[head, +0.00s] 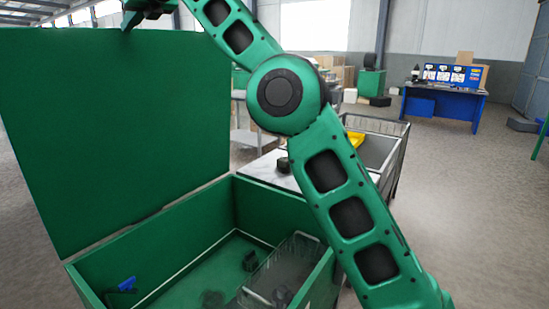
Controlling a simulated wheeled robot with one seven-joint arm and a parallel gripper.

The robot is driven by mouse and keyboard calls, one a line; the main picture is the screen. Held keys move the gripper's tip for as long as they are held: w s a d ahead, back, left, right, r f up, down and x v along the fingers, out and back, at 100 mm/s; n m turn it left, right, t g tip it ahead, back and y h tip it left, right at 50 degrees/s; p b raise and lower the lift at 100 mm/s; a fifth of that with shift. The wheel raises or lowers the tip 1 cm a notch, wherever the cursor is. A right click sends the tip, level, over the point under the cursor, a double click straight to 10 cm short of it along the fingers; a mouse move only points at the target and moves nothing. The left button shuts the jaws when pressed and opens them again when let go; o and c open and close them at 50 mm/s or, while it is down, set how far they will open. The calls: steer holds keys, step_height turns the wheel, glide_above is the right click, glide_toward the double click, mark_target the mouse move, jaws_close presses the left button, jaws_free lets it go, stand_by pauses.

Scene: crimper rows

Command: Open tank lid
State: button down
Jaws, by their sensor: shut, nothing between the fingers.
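The green tank (215,195) stands open in the lower left of the head view. Its large flat green lid (110,130) is raised steeply above the tank's left and back side. My gripper (129,22) is at the lid's top edge, partly cut off by the top of the picture. It is shut with nothing held. I cannot tell whether it touches the lid. My green arm crosses the middle of the view and hides part of the tank's right side.
A blue workbench (445,97) is at the back right. The floor on the right is clear.

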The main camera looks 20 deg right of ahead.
steer(key=shift+w+a, duration=0.15)
steer(key=shift+a, duration=0.2)
steer(key=shift+w+d, duration=0.1)
steer(key=shift+d, duration=0.1)
steer(key=shift+r, duration=0.1)
